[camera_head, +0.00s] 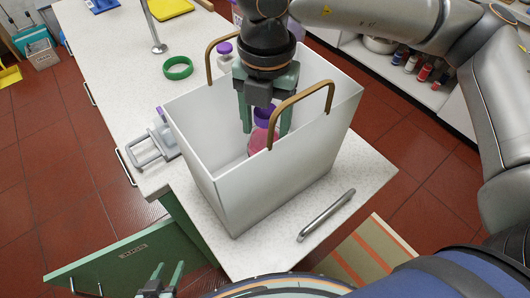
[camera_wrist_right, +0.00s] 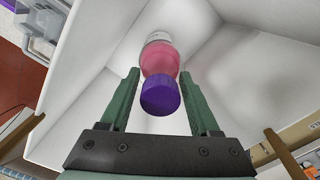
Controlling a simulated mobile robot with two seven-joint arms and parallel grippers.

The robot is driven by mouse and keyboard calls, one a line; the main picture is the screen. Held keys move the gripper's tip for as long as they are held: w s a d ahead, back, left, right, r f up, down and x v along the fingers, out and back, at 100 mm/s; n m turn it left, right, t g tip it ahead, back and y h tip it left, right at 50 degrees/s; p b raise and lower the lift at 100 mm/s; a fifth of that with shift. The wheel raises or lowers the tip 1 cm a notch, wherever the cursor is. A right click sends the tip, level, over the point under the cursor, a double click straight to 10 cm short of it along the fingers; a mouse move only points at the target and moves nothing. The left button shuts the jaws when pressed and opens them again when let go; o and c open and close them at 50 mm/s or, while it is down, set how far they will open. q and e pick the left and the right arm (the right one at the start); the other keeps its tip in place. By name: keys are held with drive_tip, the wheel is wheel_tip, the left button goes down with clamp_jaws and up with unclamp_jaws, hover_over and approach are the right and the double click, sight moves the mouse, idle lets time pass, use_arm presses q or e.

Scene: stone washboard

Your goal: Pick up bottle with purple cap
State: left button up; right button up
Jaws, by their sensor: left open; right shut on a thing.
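The bottle with the purple cap (camera_head: 260,143) has a pink body and stands inside a white box (camera_head: 275,200) with two tan handles. My right gripper (camera_head: 265,128) reaches down into the box from above and is shut on the bottle near its cap. In the right wrist view, the purple cap (camera_wrist_right: 160,96) lies between the two green fingers (camera_wrist_right: 159,76), with the pink body beyond it. The bottle's base is hidden by the box wall in the head view. My left gripper (camera_head: 169,267) is open and empty at the bottom edge, away from the box.
A bottle with a dark purple cap (camera_head: 224,50) stands behind the box. A metal bar (camera_head: 326,215) lies on the counter in front. A green cabinet door (camera_head: 130,255) stands open below.

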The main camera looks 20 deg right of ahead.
clamp_jaws()
drive_tip(key=shift+r, duration=0.15)
idle(0.5)
